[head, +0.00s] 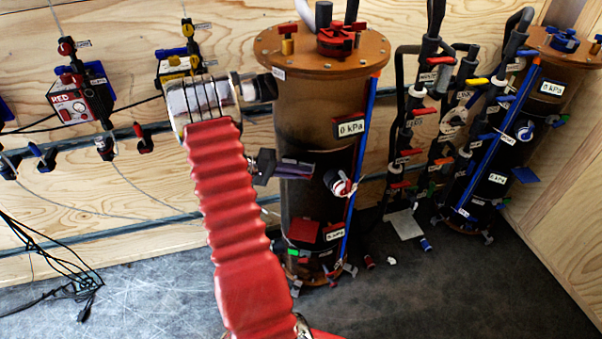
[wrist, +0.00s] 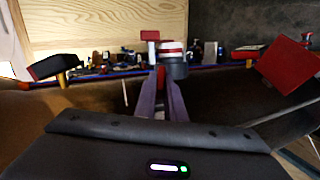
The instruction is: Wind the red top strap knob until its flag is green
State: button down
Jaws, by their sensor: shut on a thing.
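My gripper (head: 316,170) reaches from the left to the front of the brown filter tank (head: 301,108). In the wrist view its two purple fingers (wrist: 163,82) are closed on a small red piece (wrist: 160,77), which looks like the red top strap knob; the fingers hide most of it. Just beyond the fingertips is a round part with red and white bands and a grey base (wrist: 173,58), with a red tab (wrist: 150,36) beside it. I cannot tell whether this tab is the knob's flag. I see no green on it.
A black pressure display (head: 350,127) and a blue bar (head: 361,125) are on the tank's right side. Red boxes (head: 303,230) sit low on the tank. A second tank (head: 565,50) and pipes with several valves stand to the right. Cables (head: 55,260) lie on the left floor.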

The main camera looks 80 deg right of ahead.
jog(key=c, duration=1.8)
grip_release()
jog(key=shift+c, duration=0.2)
jog(key=v, duration=1.3)
jog(key=shift+w, duration=0.4)
jog(key=shift+a, duration=0.15)
